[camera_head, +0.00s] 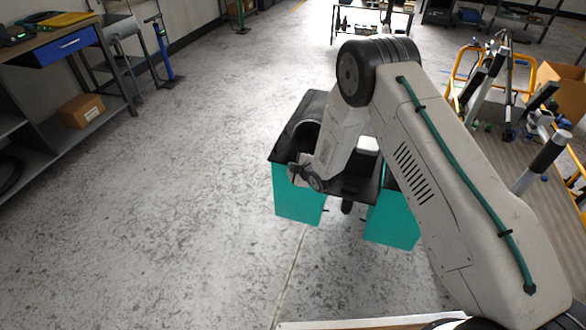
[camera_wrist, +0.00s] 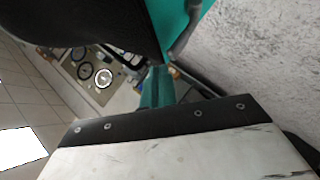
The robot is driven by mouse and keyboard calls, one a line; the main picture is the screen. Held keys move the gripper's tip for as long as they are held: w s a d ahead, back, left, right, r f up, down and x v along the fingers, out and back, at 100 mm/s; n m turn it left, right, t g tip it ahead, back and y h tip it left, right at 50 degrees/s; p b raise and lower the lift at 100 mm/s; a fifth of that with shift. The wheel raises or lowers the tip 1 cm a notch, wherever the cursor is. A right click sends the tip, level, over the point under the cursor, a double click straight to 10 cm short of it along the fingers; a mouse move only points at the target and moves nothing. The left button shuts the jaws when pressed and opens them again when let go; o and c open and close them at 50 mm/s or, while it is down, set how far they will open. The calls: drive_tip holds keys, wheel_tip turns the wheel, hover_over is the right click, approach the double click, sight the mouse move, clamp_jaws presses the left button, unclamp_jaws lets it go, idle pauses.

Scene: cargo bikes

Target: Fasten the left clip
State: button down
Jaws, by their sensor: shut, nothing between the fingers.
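A cargo carrier with a black top (camera_head: 312,105) and teal side panels (camera_head: 298,197) stands on the floor in the middle of the head view. My gripper (camera_head: 294,172) is at the left edge of the black top, above the left teal panel. It is shut and empty. The wrist view shows a black edge and a teal panel (camera_wrist: 192,12) close up. A thin grey curved piece (camera_wrist: 185,38) lies along that panel; I cannot tell whether it is the clip. No clip can be made out in the head view, where my arm hides part of the carrier.
A workbench with a blue drawer (camera_head: 66,46) stands at the left, with a cardboard box (camera_head: 81,111) on its lower shelf. A cargo bike with a slatted deck (camera_head: 505,165) stands at the right. The floor left of the carrier is clear.

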drive_tip(key=s+d+r, duration=0.4)
drive_tip(key=s+r, duration=0.5)
drive_tip(key=s+d+f+m+g+h, duration=0.2)
drive_tip(key=s+d+m+g+h, duration=0.4)
drive_tip(key=s, duration=0.3)
drive_tip(key=s+d+r+m+g, duration=0.1)
drive_tip(key=s+d+r+m, duration=0.3)
drive_tip(key=s+r, duration=0.7)
drive_tip(key=s+d+r+m+g, duration=0.1)
drive_tip(key=s+d+r+m, duration=0.3)
drive_tip(key=s+r, duration=0.7)
drive_tip(key=s+d+r+m, duration=0.3)
drive_tip(key=s+d+r, duration=0.3)
drive_tip(key=s+r, duration=0.4)
drive_tip(key=shift+s+d+r+m+g, duration=0.2)
drive_tip(key=shift+s+r+m+g, duration=0.2)
drive_tip(key=shift+r, duration=2.6)
